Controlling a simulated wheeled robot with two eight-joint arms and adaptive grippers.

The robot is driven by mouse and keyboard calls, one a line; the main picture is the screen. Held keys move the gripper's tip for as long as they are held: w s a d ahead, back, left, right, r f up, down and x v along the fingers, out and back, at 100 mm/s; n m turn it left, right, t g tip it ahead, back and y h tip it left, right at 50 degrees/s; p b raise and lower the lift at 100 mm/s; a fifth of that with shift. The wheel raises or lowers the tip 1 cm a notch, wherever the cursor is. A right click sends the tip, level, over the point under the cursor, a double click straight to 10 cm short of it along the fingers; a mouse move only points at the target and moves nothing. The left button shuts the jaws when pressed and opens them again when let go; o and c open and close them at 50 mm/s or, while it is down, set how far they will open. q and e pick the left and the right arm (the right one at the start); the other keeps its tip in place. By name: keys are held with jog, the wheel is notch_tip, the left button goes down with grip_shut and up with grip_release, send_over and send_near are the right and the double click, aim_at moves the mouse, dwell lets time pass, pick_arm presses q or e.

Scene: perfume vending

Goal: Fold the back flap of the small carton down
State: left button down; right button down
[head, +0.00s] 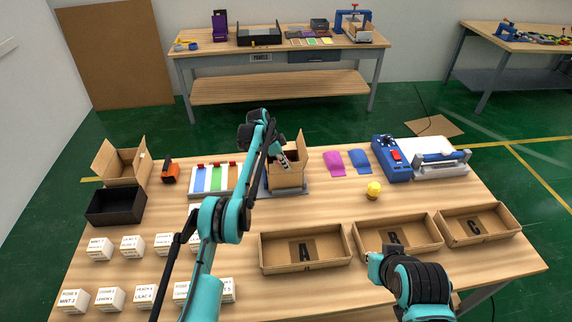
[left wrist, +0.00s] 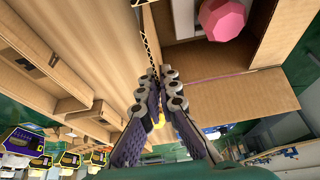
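The small carton (head: 287,179) stands open on a grey plate on the table. A tall flap (head: 302,142) stands up at its back right. My left gripper (head: 286,160) is over the carton's top opening, close to the upright flap; I cannot tell if it touches. My right gripper is not visible; only part of my right arm shows at bottom right.
Several labelled white boxes (head: 131,246) stand at the front left. Trays marked A (head: 275,263) and C (head: 512,229) line the front right. An open carton (head: 122,168) and black bin (head: 100,208) stand left.

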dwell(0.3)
pick_arm(q)
jog(key=c, duration=1.8)
grip_release()
jog(key=v, duration=1.2)
